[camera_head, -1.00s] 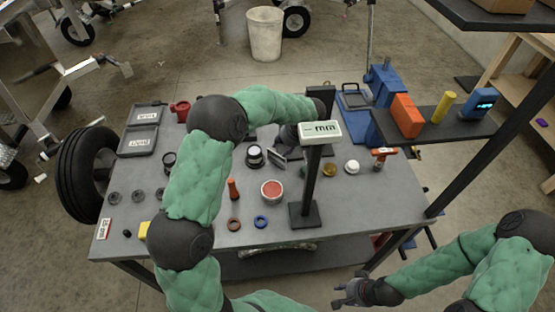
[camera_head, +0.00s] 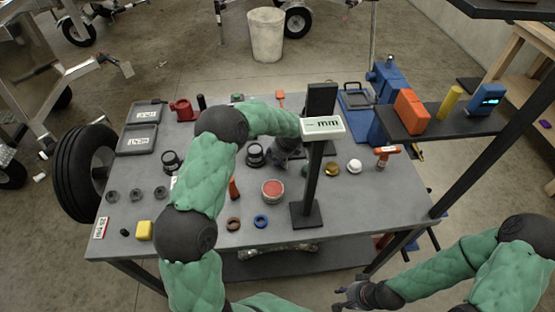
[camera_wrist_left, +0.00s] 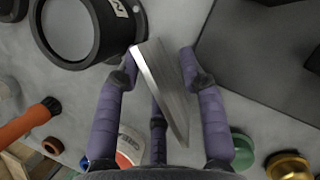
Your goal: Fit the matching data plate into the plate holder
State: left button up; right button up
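In the left wrist view a thin metal plate (camera_wrist_left: 165,88) stands on edge between the fingers of my left gripper (camera_wrist_left: 160,66). The left fingertip is close to the plate's edge; a gap shows on the right. The fingers are apart; I cannot see a firm grip. In the head view my left gripper (camera_head: 285,148) is low over the table, behind a black stand (camera_head: 312,180) with a white "mm" sign (camera_head: 322,126); the plate is hidden there. I cannot tell which thing is the plate holder. My right gripper (camera_head: 352,294) is empty at the bottom, off the table.
A black round gauge (camera_head: 254,155) sits close left of my left gripper. A red-topped tin (camera_head: 273,191), an orange-handled tool (camera_head: 234,188) and blue ring (camera_head: 261,221) lie nearby. Labelled grey trays (camera_head: 136,140) are at the left. A dark shelf (camera_head: 430,128) overhangs the right.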

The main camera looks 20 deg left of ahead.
pick_arm(q)
grip_shut()
jog(key=shift+r, duration=0.1)
